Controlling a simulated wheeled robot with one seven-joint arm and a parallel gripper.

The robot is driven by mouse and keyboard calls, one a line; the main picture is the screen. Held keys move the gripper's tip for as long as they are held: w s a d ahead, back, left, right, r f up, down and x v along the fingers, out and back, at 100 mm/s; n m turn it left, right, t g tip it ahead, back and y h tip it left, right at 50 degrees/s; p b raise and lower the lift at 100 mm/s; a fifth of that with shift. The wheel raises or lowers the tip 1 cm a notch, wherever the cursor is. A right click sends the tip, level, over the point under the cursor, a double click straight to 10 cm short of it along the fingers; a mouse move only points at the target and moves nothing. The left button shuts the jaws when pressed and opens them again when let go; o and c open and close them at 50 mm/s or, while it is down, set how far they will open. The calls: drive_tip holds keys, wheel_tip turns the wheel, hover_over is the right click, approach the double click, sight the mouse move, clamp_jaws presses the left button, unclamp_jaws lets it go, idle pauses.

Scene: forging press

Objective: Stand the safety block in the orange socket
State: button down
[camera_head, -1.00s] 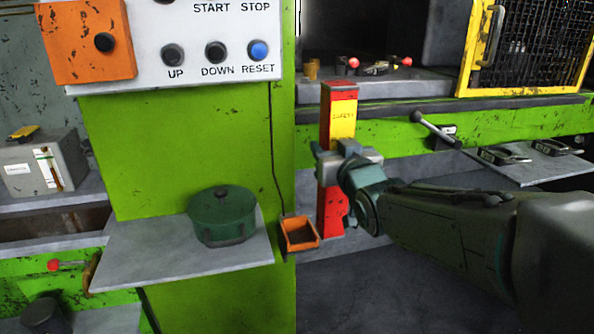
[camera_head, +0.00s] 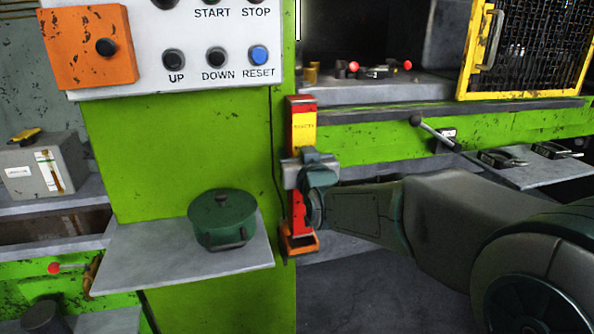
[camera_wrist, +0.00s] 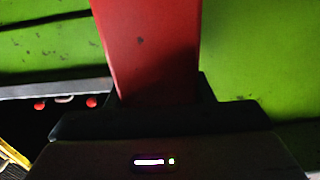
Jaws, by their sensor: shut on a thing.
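The safety block is a tall red bar (camera_head: 300,107) with a yellow label, standing upright in the head view. My gripper (camera_head: 308,172) is shut around its middle, from the right. The block's lower end meets the orange socket (camera_head: 301,250) on the side of the green press column. The socket's front edge shows below the red, and its opening is mostly hidden. I cannot tell how deep the block sits in it. In the wrist view the red block (camera_wrist: 150,45) rises from behind the dark gripper body; the fingertips are hidden there.
A shelf (camera_head: 130,258) with a green lidded pot (camera_head: 222,222) juts out left of the socket. The control panel (camera_head: 190,85) is above it. A lever (camera_head: 436,132) and a yellow mesh guard (camera_head: 462,80) are at the right. The floor below my arm looks clear.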

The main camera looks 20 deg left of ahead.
drive_tip(key=f, duration=0.3)
drive_tip(key=shift+w+a+f, duration=0.1)
drive_tip(key=shift+a+f, duration=0.1)
drive_tip(key=shift+f, duration=0.05)
drive_tip(key=shift+f+b, duration=0.2)
drive_tip(key=shift+b, duration=0.2)
drive_tip(key=c, duration=0.7)
unclamp_jaws()
drive_tip(key=shift+f, duration=0.1)
drive_tip(key=v, duration=1.2)
